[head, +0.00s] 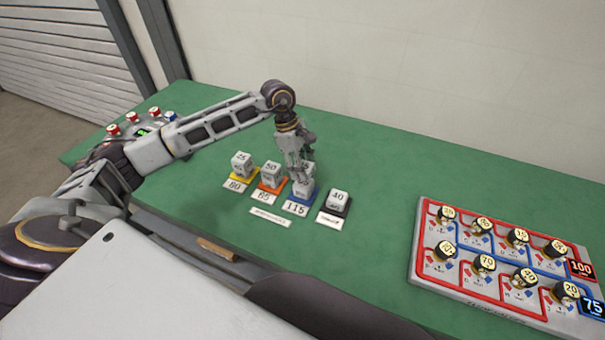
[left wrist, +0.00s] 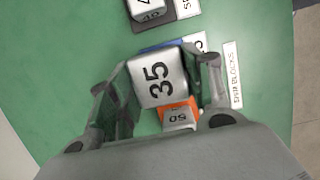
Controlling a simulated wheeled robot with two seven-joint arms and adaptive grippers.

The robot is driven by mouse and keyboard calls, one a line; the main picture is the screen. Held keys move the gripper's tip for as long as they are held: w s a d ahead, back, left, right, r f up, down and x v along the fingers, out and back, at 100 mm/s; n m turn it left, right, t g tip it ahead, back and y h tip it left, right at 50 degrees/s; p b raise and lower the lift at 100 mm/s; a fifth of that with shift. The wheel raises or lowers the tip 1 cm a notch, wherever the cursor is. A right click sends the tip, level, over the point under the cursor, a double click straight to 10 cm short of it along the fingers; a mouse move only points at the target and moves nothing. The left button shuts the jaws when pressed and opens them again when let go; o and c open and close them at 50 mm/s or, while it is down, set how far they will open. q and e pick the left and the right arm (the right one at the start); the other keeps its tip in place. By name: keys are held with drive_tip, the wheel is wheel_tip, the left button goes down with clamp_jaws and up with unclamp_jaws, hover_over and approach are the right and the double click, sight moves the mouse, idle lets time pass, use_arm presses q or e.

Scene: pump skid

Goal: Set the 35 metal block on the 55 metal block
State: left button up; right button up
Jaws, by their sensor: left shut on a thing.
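My left gripper (head: 304,172) points down over the blue mat (head: 292,208). It is shut on the 35 metal block, whose large "35" face (left wrist: 158,77) fills the space between the fingers in the left wrist view. Below it in the head view, a grey block (head: 304,190) stands on the blue mat; its number is not readable, so I cannot confirm it is the 55 metal block. The held block appears directly above it, and I cannot tell whether they touch. In the left wrist view the held block hides the lower one. My right gripper is not in view.
To the left stand a 25 block (head: 242,159) on a yellow mat and a 50 block (head: 271,169) on an orange mat. A 40 block (head: 338,198) sits on a black mat to the right. A knob panel (head: 480,300) lies far right. Green table between is clear.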

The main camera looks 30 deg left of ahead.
use_arm(q)
drive_tip(key=shift+f, duration=1.9)
drive_tip(key=o, duration=1)
drive_tip(key=shift+o, duration=1.1)
drive_tip(key=shift+r, duration=0.3)
drive_tip(key=v, duration=0.4)
drive_tip(key=shift+a+r, duration=0.1)
drive_tip(key=v, duration=0.7)
drive_tip(key=shift+r+b, duration=0.25)
drive_tip(key=shift+b, duration=0.2)
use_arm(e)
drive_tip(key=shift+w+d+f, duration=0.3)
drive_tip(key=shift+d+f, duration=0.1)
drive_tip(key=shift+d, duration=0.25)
